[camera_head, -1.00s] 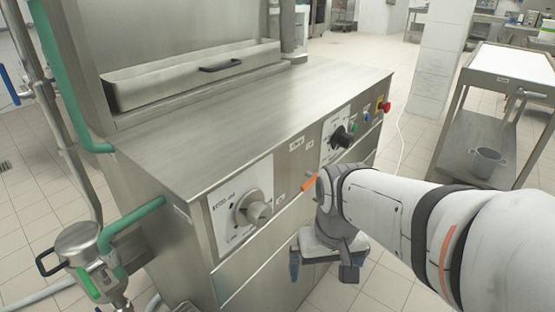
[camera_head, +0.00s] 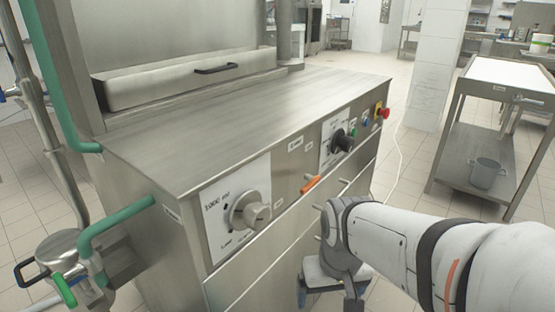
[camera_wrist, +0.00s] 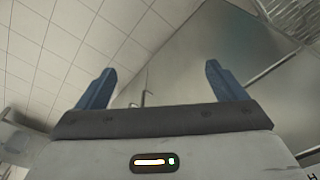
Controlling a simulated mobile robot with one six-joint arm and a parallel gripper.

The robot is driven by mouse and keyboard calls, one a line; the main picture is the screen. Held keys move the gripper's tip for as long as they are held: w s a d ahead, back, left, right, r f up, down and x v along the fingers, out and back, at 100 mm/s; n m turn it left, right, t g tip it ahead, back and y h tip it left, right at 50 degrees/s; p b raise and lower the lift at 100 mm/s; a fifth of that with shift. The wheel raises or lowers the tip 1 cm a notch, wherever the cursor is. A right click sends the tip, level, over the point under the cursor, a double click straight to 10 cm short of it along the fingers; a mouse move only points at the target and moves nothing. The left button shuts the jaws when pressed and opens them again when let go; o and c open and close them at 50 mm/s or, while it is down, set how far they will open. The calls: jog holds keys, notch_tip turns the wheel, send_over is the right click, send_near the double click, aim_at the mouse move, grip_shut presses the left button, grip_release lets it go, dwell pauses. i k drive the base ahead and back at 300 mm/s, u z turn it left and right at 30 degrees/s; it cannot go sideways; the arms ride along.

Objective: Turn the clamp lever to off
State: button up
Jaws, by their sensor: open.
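A lever with an orange grip (camera_head: 311,184) sticks out from the front of the steel machine, between the two dial panels; it may be the clamp lever, but its label is too small to read. Thin metal pins or levers show beside it. My gripper (camera_head: 328,300) hangs low in front of the machine, below and apart from the orange lever, partly cut off by the frame's bottom edge. In the wrist view, my gripper (camera_wrist: 160,75) has its two blue fingers wide apart with nothing between them. A thin bent metal rod (camera_wrist: 147,90) shows beyond the fingers.
The steel machine (camera_head: 240,115) has a large grey knob (camera_head: 251,212), a black knob (camera_head: 342,141) and a red button (camera_head: 383,112) on its front. A green pipe (camera_head: 115,219) is at left. A trolley with a pot (camera_head: 487,173) stands at right, with open floor between.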

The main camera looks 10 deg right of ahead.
aim_at(313, 180)
jog(key=u, duration=0.75)
jog(key=k, duration=1.15)
jog(key=z, duration=0.4)
jog(key=i, duration=0.5)
jog(key=z, duration=0.05)
